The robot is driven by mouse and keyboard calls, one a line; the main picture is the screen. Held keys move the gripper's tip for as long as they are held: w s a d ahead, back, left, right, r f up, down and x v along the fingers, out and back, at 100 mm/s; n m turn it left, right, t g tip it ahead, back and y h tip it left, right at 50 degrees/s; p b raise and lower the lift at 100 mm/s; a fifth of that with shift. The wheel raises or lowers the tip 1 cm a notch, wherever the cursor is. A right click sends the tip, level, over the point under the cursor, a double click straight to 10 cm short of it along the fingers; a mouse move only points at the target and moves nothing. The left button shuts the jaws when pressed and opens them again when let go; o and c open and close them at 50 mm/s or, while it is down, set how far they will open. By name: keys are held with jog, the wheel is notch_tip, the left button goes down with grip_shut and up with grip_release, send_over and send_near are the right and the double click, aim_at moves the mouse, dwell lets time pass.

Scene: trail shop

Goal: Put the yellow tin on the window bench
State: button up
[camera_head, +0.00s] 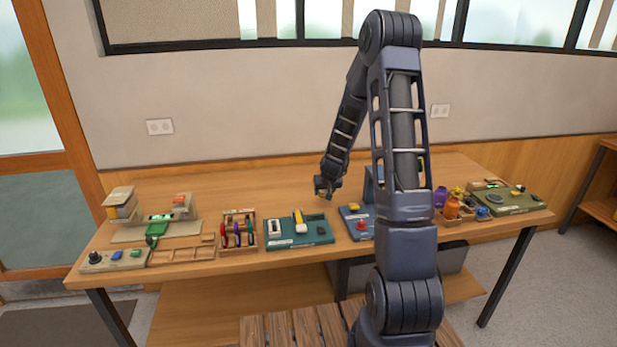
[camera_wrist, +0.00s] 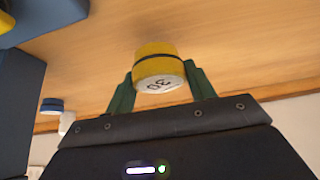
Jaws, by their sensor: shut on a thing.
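My gripper (camera_head: 325,192) is low over the back middle of a long wooden bench (camera_head: 235,185) under the windows. In the wrist view my gripper (camera_wrist: 160,85) has its green fingers shut on the sides of a yellow tin (camera_wrist: 155,48). The tin has a dark band and a pale end marked "30". The wooden top (camera_wrist: 230,45) fills the picture behind the tin; I cannot tell whether the tin touches it. In the head view the tin is mostly hidden by my gripper.
Along the front edge stand a teal tray (camera_head: 315,238), a wooden rack with coloured tools (camera_head: 238,232), a blue board (camera_head: 355,222) and a green tray (camera_head: 505,206). The back left of the bench is clear.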

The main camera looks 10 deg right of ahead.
jog(key=a, duration=0.3)
jog(key=w+a+r, duration=0.1)
jog(key=a, duration=0.5)
jog(key=shift+w+a+r, duration=0.1)
jog(key=shift+w+r, duration=0.2)
jog(key=shift+m, duration=0.3)
jog(key=shift+a+r, duration=0.2)
jog(key=shift+a, duration=1.2)
jog(key=shift+a+r, duration=0.2)
jog(key=shift+a, duration=1.2)
jog(key=shift+m+h, duration=0.5)
jog(key=s+a, duration=0.2)
jog(key=a, duration=0.4)
jog(key=s+a+r, duration=0.1)
jog(key=s+a, duration=0.1)
jog(key=a, duration=0.4)
jog(key=s+a, duration=0.2)
jog(key=a, duration=0.5)
jog(key=shift+s+r, duration=0.35)
jog(key=s+a, duration=1)
send_over(206, 249)
jog(key=s, duration=0.2)
jog(key=shift+w+a+f, duration=0.1)
jog(key=shift+f, duration=3.05)
jog(key=shift+f, duration=0.45)
